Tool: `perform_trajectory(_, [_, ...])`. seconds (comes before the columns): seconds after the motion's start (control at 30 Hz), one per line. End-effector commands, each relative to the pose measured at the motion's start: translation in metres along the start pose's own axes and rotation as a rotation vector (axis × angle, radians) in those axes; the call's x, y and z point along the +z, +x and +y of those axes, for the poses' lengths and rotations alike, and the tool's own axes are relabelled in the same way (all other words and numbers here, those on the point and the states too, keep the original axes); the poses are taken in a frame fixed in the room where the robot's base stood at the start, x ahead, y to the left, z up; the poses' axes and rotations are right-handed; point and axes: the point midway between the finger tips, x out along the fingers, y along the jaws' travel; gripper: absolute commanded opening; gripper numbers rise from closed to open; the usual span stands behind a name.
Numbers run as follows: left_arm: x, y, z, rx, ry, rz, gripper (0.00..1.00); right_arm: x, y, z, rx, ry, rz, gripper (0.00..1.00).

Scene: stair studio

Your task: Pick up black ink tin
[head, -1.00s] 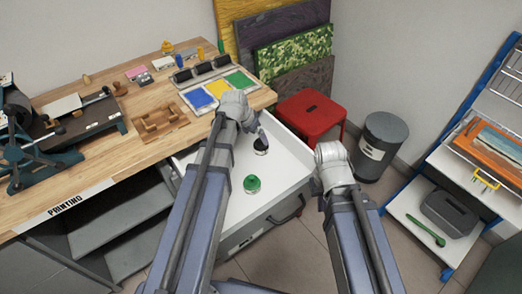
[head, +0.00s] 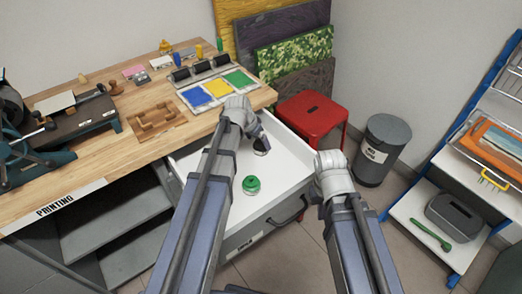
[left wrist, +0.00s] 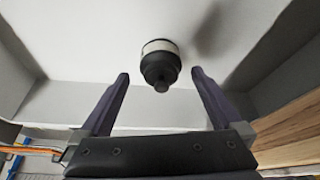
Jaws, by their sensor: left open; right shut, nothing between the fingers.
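The black ink tin (head: 261,151) stands in the open white drawer, partly covered by my left gripper (head: 262,140) in the head view. In the left wrist view the tin (left wrist: 160,64) is dark with a pale band and a small knob. It lies between and a little beyond the two fingertips of my left gripper (left wrist: 160,76), which is open, with a gap on each side. My right gripper (head: 331,172) is shut and empty beside the drawer's right side; its fingers are mostly hidden by the wrist.
A green-lidded tin (head: 251,185) stands nearer in the drawer (head: 279,181). The wooden printing bench (head: 150,99) lies left of and above it. A red stool (head: 313,112) and a grey bin (head: 378,150) stand to the right, a rack shelf (head: 418,218) further right.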

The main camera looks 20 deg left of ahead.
Motion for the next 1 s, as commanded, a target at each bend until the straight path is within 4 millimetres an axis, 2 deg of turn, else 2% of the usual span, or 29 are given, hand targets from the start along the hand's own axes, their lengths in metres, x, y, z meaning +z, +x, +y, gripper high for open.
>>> perform_trajectory(0.03, [0.001, 0.013, -0.001, 0.0, 0.001, 0.0, 1.0, -0.001, 0.012, -0.001, 0.0, 0.0, 0.0, 0.0])
perform_trajectory(0.23, [0.001, 0.037, -0.001, 0.0, 0.0, 0.0, 1.0, -0.002, 0.035, -0.003, 0.0, 0.0, 0.0, 0.0])
perform_trajectory(0.53, [-0.001, 0.038, -0.001, 0.0, -0.001, 0.0, 1.0, -0.002, 0.035, -0.003, 0.0, 0.0, 0.0, 0.0])
perform_trajectory(1.0, [-0.001, 0.038, -0.001, 0.0, -0.001, 0.0, 0.48, -0.002, 0.035, -0.003, 0.0, 0.0, 0.0, 0.0])
